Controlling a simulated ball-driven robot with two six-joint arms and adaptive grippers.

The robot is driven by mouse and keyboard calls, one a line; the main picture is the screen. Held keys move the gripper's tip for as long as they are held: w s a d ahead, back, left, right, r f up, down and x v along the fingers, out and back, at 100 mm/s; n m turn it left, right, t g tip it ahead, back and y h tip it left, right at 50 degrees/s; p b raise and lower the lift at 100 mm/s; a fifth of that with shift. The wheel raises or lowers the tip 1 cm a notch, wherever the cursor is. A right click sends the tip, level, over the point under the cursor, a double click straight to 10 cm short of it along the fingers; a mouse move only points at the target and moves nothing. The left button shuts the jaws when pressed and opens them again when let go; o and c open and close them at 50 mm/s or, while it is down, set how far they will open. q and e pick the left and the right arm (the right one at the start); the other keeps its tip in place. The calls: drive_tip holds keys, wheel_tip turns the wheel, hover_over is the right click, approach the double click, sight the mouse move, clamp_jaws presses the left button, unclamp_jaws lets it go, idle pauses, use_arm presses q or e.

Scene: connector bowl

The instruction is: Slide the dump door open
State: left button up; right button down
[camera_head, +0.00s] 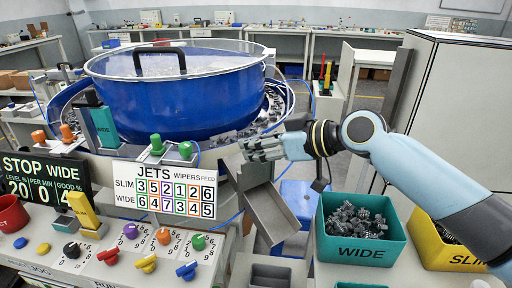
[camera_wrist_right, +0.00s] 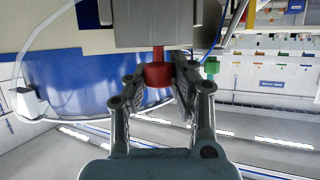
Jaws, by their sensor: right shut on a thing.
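My right gripper (camera_head: 262,150) reaches in from the right, beside the blue bowl (camera_head: 175,95) and above a grey chute (camera_head: 272,213). In the right wrist view its fingers are shut around a red knob (camera_wrist_right: 158,75). The knob sits on a short red stem that meets a grey block (camera_wrist_right: 152,22), which looks like the dump door. In the head view the gripper hides the knob. How far the door stands open cannot be told. My left gripper is not in view.
A teal WIDE bin (camera_head: 362,251) holding grey connectors stands right of the chute, with a yellow bin (camera_head: 440,250) beyond it. A control panel with coloured knobs (camera_head: 130,231) and a JETS sign (camera_head: 165,183) lie to the left.

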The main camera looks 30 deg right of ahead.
drive_tip(key=c, duration=1.4)
unclamp_jaws()
drive_tip(key=shift+o, duration=0.2)
drive_tip(key=shift+s+d, duration=0.1)
drive_tip(key=v, duration=1.1)
drive_tip(key=shift+s+d, duration=0.25)
drive_tip(key=shift+s, duration=0.05)
drive_tip(key=shift+r, duration=0.1)
